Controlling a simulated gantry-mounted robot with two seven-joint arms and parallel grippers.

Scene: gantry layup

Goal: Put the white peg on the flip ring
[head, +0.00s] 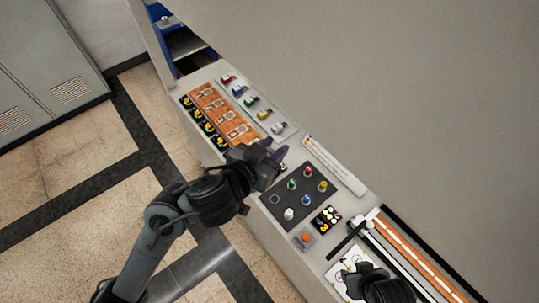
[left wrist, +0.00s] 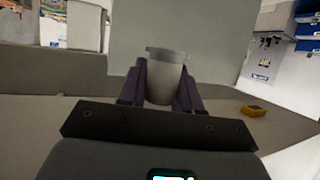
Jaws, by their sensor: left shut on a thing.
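My left gripper (head: 279,153) is over the bench, between the upper tray and the dark board. In the left wrist view its purple fingers (left wrist: 165,88) are shut on a pale grey-white peg (left wrist: 168,70), which is upright with a wider rim on top. In the head view the held peg is mostly hidden by the gripper. The dark board (head: 296,199) carries several small round coloured pieces and an empty-looking ring (head: 275,198); I cannot tell which is the flip ring. My right gripper (head: 362,279) is at the bottom, seen from above, its fingertips unclear.
A tray (head: 256,106) with several coloured pieces and an orange-brown panel (head: 222,113) lie up the bench. An orange button box (head: 305,238) and a black card (head: 326,219) lie below the dark board. A white strip (head: 334,166) lies along the far side.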

